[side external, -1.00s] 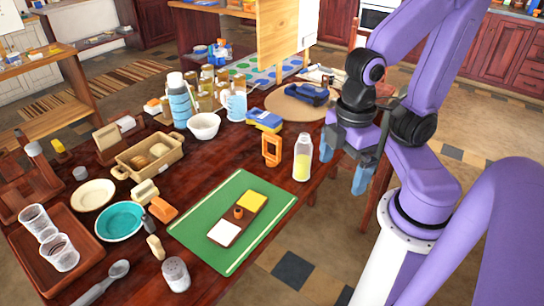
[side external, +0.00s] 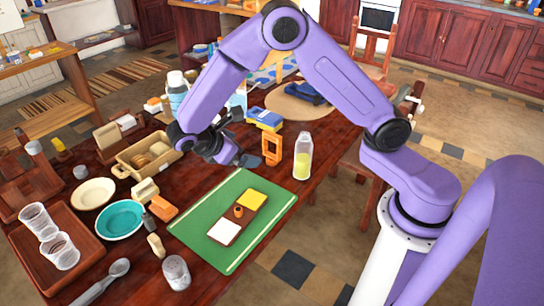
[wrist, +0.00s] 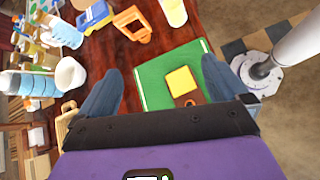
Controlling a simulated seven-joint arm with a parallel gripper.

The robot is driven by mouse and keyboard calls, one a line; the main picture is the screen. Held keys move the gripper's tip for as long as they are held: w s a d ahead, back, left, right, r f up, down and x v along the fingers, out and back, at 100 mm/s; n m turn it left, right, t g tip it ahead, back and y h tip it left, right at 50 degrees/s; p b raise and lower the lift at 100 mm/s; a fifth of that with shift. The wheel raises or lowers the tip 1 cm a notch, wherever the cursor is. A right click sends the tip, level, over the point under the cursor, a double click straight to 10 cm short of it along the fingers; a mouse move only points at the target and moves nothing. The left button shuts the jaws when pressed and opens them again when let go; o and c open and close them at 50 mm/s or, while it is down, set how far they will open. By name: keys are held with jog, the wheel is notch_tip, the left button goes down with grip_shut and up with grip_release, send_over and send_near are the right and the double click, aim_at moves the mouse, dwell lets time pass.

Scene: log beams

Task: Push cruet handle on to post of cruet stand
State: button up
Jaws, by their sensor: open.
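The cruet stand (side external: 226,232) is a narrow brown base lying on a green mat, with a yellow square block at one end and a white one at the other. A short orange-brown post (side external: 239,211) stands between them; it is partly visible in the wrist view (wrist: 190,103). An upright orange frame with an opening, which looks like the cruet handle (side external: 271,149), stands on the table behind the mat; the wrist view shows it at the top (wrist: 132,37). My gripper (wrist: 158,88) is open and empty, above the table beyond the mat, left of the orange frame.
A bottle with yellow liquid (side external: 303,157) stands right of the orange frame, near the table edge. A blue-and-yellow block (side external: 264,119) lies behind it. A bread basket (side external: 148,154) and teal plate (side external: 120,220) are to the left. The green mat (side external: 262,225) has bare room around the stand.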

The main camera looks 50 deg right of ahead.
jog(key=w+d+f+n+h, duration=0.1)
jog(key=w+d+f+h, duration=0.3)
jog(key=w+f, duration=0.3)
jog(key=n+g+h, duration=0.1)
jog(key=n+h, duration=0.1)
jog(key=h, duration=0.2)
send_near(270, 138)
jog(key=d, duration=0.7)
jog(key=shift+d+f, duration=0.35)
jog(key=shift+s+d+r, duration=0.1)
jog(key=shift+s+d, duration=0.1)
jog(key=shift+d, duration=1.1)
jog(key=shift+s+d+r, duration=0.1)
jog(key=shift+s+d, duration=0.1)
jog(key=shift+d, duration=1.1)
jog(key=shift+c, duration=0.3)
jog(key=c, duration=1.2)
